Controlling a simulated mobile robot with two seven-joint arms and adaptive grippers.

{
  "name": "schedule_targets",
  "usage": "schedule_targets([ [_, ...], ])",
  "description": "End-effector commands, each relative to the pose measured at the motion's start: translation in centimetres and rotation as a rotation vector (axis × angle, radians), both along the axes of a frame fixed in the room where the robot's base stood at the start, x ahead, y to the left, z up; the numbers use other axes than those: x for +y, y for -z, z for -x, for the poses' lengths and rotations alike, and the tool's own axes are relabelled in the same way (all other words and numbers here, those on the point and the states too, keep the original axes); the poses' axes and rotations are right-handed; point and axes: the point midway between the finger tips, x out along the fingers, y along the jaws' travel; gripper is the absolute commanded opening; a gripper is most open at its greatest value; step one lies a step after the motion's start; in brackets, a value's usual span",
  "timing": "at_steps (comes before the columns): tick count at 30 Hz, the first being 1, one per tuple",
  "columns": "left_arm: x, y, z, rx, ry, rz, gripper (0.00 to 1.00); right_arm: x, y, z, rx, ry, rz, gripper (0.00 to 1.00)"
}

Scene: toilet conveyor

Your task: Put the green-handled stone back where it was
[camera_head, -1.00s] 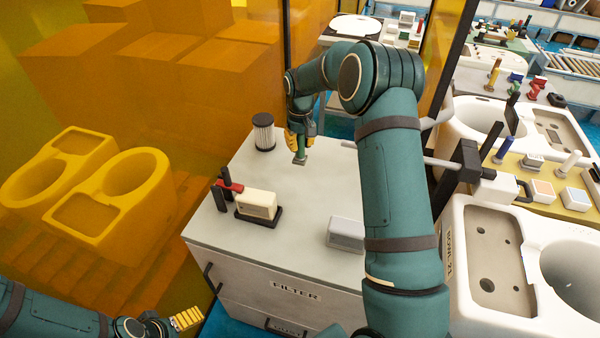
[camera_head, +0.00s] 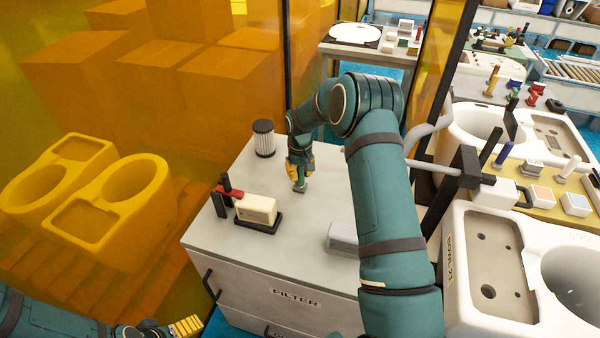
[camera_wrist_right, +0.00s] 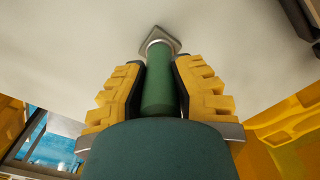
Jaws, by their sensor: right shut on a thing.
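The green-handled stone (camera_head: 299,187) is in my right gripper (camera_head: 298,172), over the grey top of the cabinet marked FILTER (camera_head: 330,215). In the right wrist view the yellow fingers of the gripper (camera_wrist_right: 160,95) close on both sides of the green handle (camera_wrist_right: 158,80). The grey stone head (camera_wrist_right: 160,38) points away from the gripper toward the cabinet top. I cannot tell whether it touches the surface. My left gripper (camera_head: 186,326) is at the bottom left, below the cabinet's front edge; its opening is not clear.
A dark-topped filter cylinder (camera_head: 263,139) stands at the cabinet's back left. A cream block on a black base (camera_head: 257,210) and a red-and-black clamp (camera_head: 228,192) sit at the left. A grey block (camera_head: 343,239) lies near the front, partly behind my right arm. Bare top lies between them.

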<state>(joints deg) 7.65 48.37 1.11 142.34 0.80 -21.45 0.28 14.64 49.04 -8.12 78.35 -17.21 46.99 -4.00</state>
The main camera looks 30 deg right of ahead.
Motion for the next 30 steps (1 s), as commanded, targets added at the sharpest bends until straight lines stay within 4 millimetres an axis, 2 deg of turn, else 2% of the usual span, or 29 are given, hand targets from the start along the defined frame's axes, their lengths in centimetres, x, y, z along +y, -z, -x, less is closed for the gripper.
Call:
schedule_targets([
  [3,0.0,0.3,0.0,0.000,0.000,0.000,0.94,0.0,0.3,0.0,-0.001,0.000,0.000,0.00],
  [4,0.0,0.4,0.0,0.000,0.000,-0.001,0.94,0.0,0.4,0.0,0.000,0.000,0.000,0.29],
  [6,0.0,0.3,0.0,0.000,0.000,-0.001,0.94,0.0,0.3,0.0,0.000,0.000,0.000,0.47],
  [15,0.0,0.2,0.0,0.000,0.000,-0.001,0.94,0.0,0.2,0.0,0.000,0.000,0.000,0.47],
  [19,0.0,-0.1,0.0,-0.001,0.000,0.000,0.94,0.0,-0.6,0.0,-0.001,0.000,0.000,0.47],
  [23,0.0,-0.1,0.0,0.000,0.000,0.000,0.94,0.0,-2.7,-0.1,-0.003,-0.001,0.001,0.47],
  [30,0.0,-0.4,0.0,0.000,0.000,0.001,0.94,0.0,-7.7,0.0,-0.004,-0.001,0.001,0.47],
])
